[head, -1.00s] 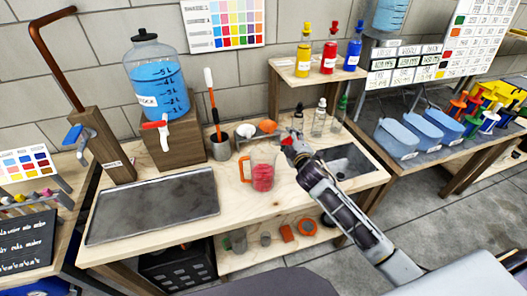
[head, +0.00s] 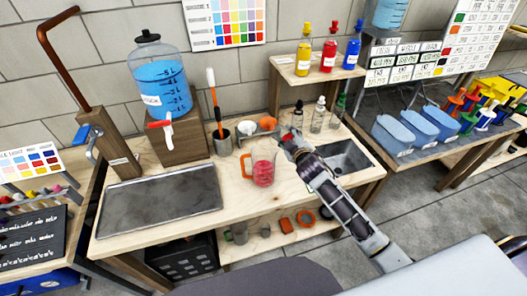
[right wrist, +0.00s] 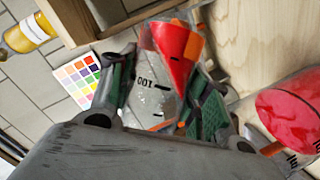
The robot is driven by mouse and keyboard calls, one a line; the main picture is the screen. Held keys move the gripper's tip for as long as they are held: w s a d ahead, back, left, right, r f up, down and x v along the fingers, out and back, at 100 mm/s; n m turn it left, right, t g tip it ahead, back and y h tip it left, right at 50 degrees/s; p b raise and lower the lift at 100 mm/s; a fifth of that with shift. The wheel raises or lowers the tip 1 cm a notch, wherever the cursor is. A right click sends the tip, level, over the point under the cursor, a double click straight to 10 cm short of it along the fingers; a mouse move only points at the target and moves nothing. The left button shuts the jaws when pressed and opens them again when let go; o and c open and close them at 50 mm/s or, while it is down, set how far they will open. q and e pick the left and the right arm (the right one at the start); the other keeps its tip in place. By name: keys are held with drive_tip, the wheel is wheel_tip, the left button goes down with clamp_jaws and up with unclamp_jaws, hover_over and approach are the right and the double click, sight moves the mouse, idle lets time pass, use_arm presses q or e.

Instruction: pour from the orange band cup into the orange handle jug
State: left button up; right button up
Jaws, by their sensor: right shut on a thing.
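The orange handle jug (head: 264,172) stands on the wooden bench, clear-walled with red liquid inside and its orange handle on the left. It also shows at the right of the right wrist view (right wrist: 292,112). My right gripper (head: 291,141) is just right of the jug, above the bench. It is shut on the clear orange band cup (right wrist: 155,96), which has a 100 mark and orange patches. Red liquid forms a slanted wedge in the cup, which looks tilted. In the head view the gripper mostly hides the cup. No stream is discernible. My left gripper is out of view.
A grey tray (head: 160,200) lies left of the jug. A holder cup (head: 222,142) with a brush, small white and orange bowls (head: 268,124) and dropper bottles (head: 318,115) stand behind. A sink (head: 345,160) is at right. A blue-filled dispenser (head: 160,85) stands at back left.

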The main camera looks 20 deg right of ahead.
drive_tip(key=shift+r, duration=0.1)
drive_tip(key=shift+a+r+m+g+y+p, duration=0.3)
drive_tip(key=shift+m+p, duration=0.6)
drive_tip(key=shift+p, duration=1.35)
drive_tip(key=shift+d+f+m+y+p, duration=0.15)
drive_tip(key=shift+d+m+y+p, duration=0.15)
drive_tip(key=shift+p, duration=0.2)
drive_tip(key=shift+d+f+m, duration=0.15)
drive_tip(key=shift+f+m, duration=0.25)
drive_tip(key=shift+f, duration=0.05)
wheel_tip(320, 180, down, 8)
drive_tip(key=d+m+g+y+b, duration=0.1)
drive_tip(key=m+y, duration=0.1)
drive_tip(key=m, duration=0.1)
drive_tip(key=shift+r, duration=0.2)
drive_tip(key=shift+w+f+m+y, duration=0.1)
drive_tip(key=shift+f+m+y, duration=0.2)
drive_tip(key=shift+m, duration=0.3)
drive_tip(key=shift+d+r, duration=0.1)
drive_tip(key=shift+r, duration=0.05)
